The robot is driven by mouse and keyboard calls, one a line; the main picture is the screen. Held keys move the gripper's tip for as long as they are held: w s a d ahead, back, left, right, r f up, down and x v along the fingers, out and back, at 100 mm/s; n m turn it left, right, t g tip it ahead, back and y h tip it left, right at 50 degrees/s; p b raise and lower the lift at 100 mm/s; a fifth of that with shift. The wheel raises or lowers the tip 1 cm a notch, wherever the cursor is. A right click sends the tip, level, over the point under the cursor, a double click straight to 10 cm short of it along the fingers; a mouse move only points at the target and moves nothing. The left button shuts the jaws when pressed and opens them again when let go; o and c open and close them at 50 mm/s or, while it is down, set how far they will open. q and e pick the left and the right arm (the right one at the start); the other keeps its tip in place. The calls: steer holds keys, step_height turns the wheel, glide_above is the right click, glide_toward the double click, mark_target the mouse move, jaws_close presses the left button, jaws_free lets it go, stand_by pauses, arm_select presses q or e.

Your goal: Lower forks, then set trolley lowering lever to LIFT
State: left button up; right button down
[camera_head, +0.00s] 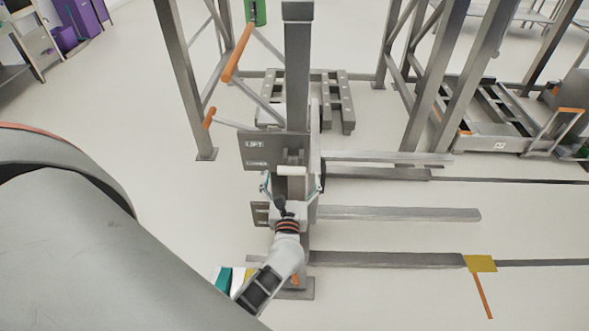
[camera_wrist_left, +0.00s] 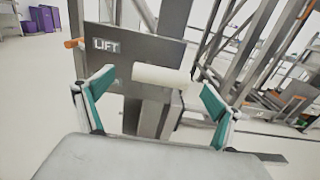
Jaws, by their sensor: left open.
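The trolley's grey mast (camera_head: 298,70) stands upright in the middle of the head view. A dark plate (camera_head: 258,150) marked LIFT is on it; the plate also shows in the left wrist view (camera_wrist_left: 110,72). The white lever handle (camera_head: 291,171) lies level just right of the plate. My left gripper (camera_head: 292,184) is at the handle, open. In the left wrist view, the handle (camera_wrist_left: 162,79) lies between its two spread teal fingers, with gaps on both sides. The forks (camera_head: 400,214) stretch right, above the base legs. My right gripper is not in view.
Orange-gripped handles (camera_head: 238,52) stick out left of the mast. Grey rack posts (camera_head: 185,80) stand behind, with a grey pallet-like frame (camera_head: 335,100) on the floor. A yellow floor mark (camera_head: 480,263) is at the right. The floor at left is clear.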

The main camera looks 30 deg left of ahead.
mark_target(292, 167)
arm_select(q)
steer(key=x, duration=0.3)
steer(key=shift+w+a, duration=0.1)
steer(key=shift+w, duration=0.15)
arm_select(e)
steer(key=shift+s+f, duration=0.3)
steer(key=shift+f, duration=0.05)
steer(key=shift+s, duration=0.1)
